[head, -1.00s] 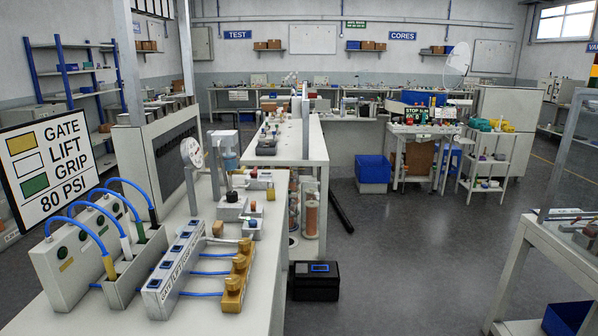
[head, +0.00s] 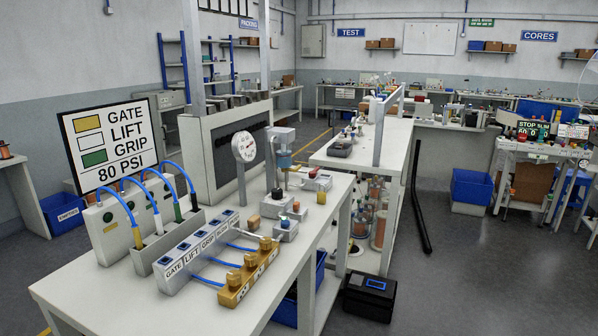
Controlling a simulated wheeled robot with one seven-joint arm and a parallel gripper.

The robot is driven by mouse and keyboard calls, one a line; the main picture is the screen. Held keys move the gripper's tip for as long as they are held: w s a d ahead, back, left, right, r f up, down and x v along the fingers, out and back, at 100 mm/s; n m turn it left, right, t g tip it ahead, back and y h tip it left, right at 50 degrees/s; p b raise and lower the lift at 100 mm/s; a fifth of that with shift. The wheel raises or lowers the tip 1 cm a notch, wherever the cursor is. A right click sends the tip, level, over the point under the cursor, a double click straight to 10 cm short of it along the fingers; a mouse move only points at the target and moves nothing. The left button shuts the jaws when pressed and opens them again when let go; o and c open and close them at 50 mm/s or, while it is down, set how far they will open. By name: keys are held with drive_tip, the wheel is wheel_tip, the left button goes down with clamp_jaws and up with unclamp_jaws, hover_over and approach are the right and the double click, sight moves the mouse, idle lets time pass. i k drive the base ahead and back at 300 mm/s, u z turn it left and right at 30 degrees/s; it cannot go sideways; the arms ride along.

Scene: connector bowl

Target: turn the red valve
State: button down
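I cannot make out a clearly red valve at this size. A small grey box with a reddish top (head: 312,174) sits at the back of the near bench, beside the clear-jar device, but I cannot tell whether it is a valve. Small grey blocks with coloured knobs (head: 286,229) stand in front of it. A round white pressure gauge (head: 244,146) stands on a grey post behind the row of sockets. My gripper is not in view.
A black case (head: 370,297) lies on the floor by the bench.

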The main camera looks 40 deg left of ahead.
sight(311, 174)
drive_tip(key=u, duration=0.85)
drive_tip(key=i, duration=0.75)
drive_tip(key=u, duration=0.45)
drive_tip(key=i, duration=0.8)
drive_tip(key=z, duration=0.7)
drive_tip(key=i, duration=1.3)
drive_tip(key=u, duration=0.8)
drive_tip(key=i, duration=0.7)
drive_tip(key=u, duration=0.55)
